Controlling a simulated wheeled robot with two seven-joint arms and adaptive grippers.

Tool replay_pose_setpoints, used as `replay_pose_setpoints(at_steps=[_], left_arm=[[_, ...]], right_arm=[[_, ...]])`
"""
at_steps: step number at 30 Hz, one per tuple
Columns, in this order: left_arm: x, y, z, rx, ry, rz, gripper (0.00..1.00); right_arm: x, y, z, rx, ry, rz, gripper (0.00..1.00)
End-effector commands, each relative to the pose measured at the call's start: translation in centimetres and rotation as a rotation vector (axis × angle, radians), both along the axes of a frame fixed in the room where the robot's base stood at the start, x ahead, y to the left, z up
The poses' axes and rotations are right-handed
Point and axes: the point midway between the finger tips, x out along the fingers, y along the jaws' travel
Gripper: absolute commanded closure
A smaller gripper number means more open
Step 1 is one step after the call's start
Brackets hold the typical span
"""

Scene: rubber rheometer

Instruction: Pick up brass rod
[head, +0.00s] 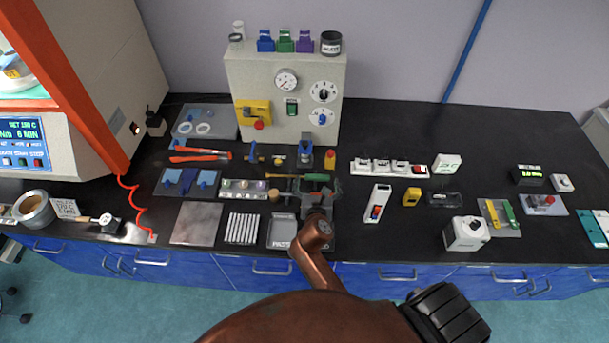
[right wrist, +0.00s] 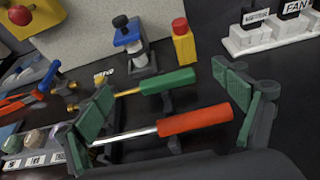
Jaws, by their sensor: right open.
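A rod tool with a green handle (right wrist: 168,81) and a thin brass-coloured shaft (right wrist: 127,92) lies level on small dark supports in the right wrist view. In the head view its green handle (head: 317,177) shows just behind my right gripper. A second tool with an orange-red handle (right wrist: 196,121) and a silver shaft (right wrist: 126,136) lies in front of it, nearer the wrist camera. My right gripper (right wrist: 166,106) is open, with green-padded fingers on either side of the tools, and holds nothing. In the head view the gripper (head: 318,192) partly hides the rack. My left gripper is not in view.
Behind stand a blue-and-white clamp-like device (right wrist: 131,42), a yellow block with a red top (right wrist: 184,42) and a grey control box (head: 285,95). A labelled white strip (head: 389,167) lies to the right. A dark tray (head: 283,232) is in front; bare bench (head: 400,260) lies to its right.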

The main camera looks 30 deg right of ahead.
Motion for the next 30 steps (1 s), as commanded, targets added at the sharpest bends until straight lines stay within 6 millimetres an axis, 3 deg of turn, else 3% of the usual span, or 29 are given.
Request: replay_pose_setpoints(at_steps=[2, 5, 22, 30], left_arm=[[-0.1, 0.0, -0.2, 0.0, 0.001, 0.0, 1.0], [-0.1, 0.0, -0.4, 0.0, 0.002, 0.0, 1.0], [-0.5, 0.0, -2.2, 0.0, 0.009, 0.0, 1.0], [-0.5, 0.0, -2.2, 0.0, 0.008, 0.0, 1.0]], right_arm=[[-1.5, 0.8, -1.3, -0.005, 0.031, 0.0, 0.11], [-2.0, 1.0, -1.9, -0.013, 0.048, 0.003, 0.11], [3.2, -2.3, -4.8, -0.014, 0.051, 0.005, 0.11], [3.7, -2.6, -5.0, -0.013, 0.05, 0.004, 0.11]])
